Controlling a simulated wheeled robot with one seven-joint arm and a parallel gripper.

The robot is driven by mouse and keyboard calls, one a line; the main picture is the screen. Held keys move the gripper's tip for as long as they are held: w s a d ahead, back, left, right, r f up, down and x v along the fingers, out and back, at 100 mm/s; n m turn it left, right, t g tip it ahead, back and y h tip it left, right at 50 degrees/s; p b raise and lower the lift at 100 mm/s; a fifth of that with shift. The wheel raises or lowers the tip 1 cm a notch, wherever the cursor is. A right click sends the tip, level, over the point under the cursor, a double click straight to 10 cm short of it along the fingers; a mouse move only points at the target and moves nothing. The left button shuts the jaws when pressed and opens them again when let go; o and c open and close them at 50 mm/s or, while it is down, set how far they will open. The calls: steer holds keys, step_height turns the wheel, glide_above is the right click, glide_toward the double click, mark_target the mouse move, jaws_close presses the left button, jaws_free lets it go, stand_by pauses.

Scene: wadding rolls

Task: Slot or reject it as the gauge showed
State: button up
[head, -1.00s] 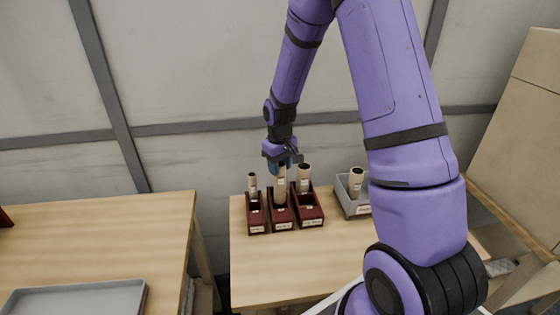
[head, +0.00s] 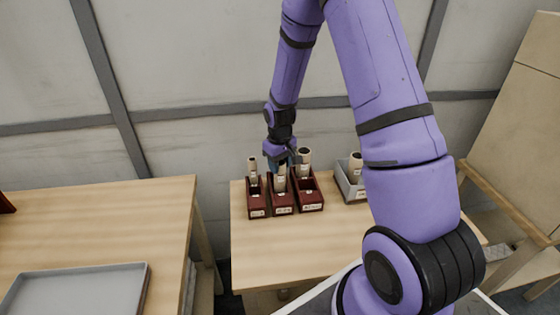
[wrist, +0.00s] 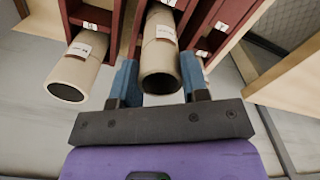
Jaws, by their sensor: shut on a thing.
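Three dark red boxes stand side by side on the far table: the left box (head: 257,206), the middle box (head: 283,204) and the right box (head: 311,201). A tan cardboard roll stands up in each: the left roll (head: 253,170), the middle roll (head: 281,181) and the right roll (head: 304,160). My gripper (head: 281,157) is over the middle box, shut on the middle roll. In the wrist view, the blue fingers of my gripper (wrist: 160,80) lie either side of this roll (wrist: 160,60), whose lower part is inside the box. Its depth there is hidden.
A grey bin (head: 345,184) holding another roll (head: 355,164) stands right of the boxes, partly behind my arm. A grey tray (head: 75,290) lies on the left table (head: 110,225). The far table's front (head: 280,250) is clear.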

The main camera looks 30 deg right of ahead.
steer(key=shift+f, duration=0.1)
stand_by(0.3)
steer(key=o, duration=0.8)
step_height(320, 180, up, 11)
steer(key=shift+f, duration=0.1)
steer(key=shift+a, duration=0.15)
